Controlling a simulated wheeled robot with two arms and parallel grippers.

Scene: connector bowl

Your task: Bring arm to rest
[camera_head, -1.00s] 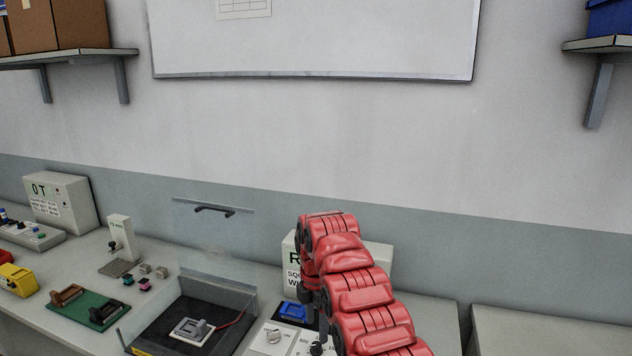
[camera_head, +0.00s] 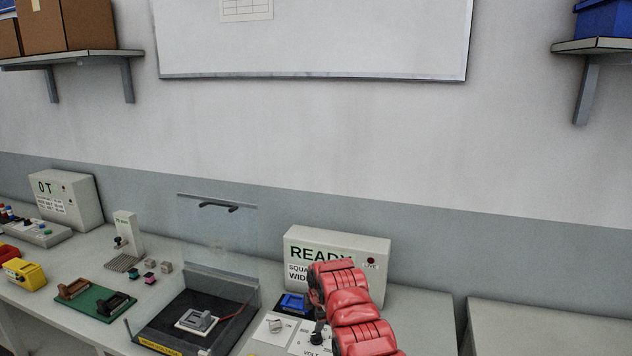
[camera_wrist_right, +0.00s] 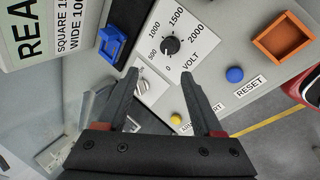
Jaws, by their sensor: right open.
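My right arm (camera_head: 350,312), red and segmented, reaches in from the bottom of the head view, over the right part of the bench. It covers part of the READY box. Its gripper cannot be made out there. In the right wrist view my right gripper (camera_wrist_right: 162,92) is open, with nothing between its fingers. The fingers point toward the black voltage dial (camera_wrist_right: 171,45) on the control panel, apart from it in the picture. My left gripper is not in view.
The READY box (camera_head: 300,245) stands behind the panel, near a blue holder (camera_head: 292,303). A clear raised cover (camera_head: 218,230) stands over a black tray (camera_head: 165,328). In the right wrist view are a blue button (camera_wrist_right: 235,75), a yellow button (camera_wrist_right: 175,119) and an orange tray (camera_wrist_right: 281,38).

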